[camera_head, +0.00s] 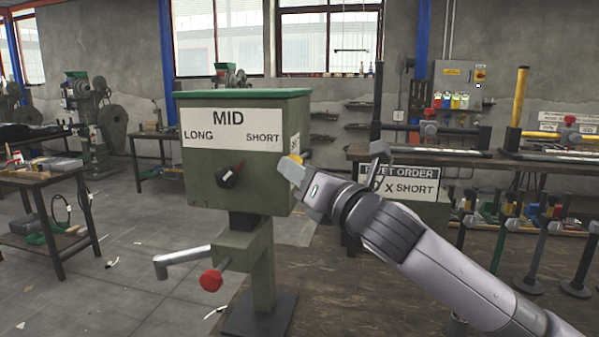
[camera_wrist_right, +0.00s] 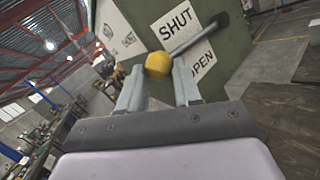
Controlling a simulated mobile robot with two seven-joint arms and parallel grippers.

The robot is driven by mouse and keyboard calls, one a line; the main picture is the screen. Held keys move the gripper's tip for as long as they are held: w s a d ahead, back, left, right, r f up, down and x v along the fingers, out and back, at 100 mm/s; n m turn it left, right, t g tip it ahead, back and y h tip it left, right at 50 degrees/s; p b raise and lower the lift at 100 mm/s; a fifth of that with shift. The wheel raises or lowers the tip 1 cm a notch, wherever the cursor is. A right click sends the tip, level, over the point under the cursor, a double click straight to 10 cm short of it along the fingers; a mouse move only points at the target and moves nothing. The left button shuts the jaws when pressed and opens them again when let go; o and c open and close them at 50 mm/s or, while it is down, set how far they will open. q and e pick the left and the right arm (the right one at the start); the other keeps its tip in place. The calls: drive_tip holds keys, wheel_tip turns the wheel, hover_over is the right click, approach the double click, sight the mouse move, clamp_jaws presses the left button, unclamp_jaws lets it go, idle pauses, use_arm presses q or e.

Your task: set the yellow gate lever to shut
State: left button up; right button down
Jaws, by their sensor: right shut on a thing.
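The green press box (camera_head: 237,155) stands on a post, with a MID / LONG / SHORT plate and a dial on its front. In the right wrist view the gate lever is a grey rod (camera_wrist_right: 198,37) with a yellow knob (camera_wrist_right: 158,66), on the box's side. The rod lies between the SHUT label (camera_wrist_right: 174,28) and the OPEN label (camera_wrist_right: 200,68). My right gripper (camera_wrist_right: 158,76) is shut on the yellow knob, with a finger on each side. In the head view the right gripper (camera_head: 291,170) is at the box's right side and mostly hides the lever. My left gripper is not in view.
A crank with a red knob (camera_head: 211,280) sticks out below the box. A RIVET ORDER sign (camera_head: 398,182) stands behind my right arm. Racks with tools (camera_head: 440,155) fill the right. A wooden table (camera_head: 40,180) stands at the left.

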drive_tip(key=shift+w+d+r, duration=0.1)
drive_tip(key=shift+d+r, duration=0.05)
drive_tip(key=shift+d, duration=0.1)
drive_tip(key=c, duration=0.8)
unclamp_jaws()
drive_tip(key=shift+a, duration=0.1)
drive_tip(key=shift+b+v, duration=0.9)
drive_tip(key=shift+v, duration=2.75)
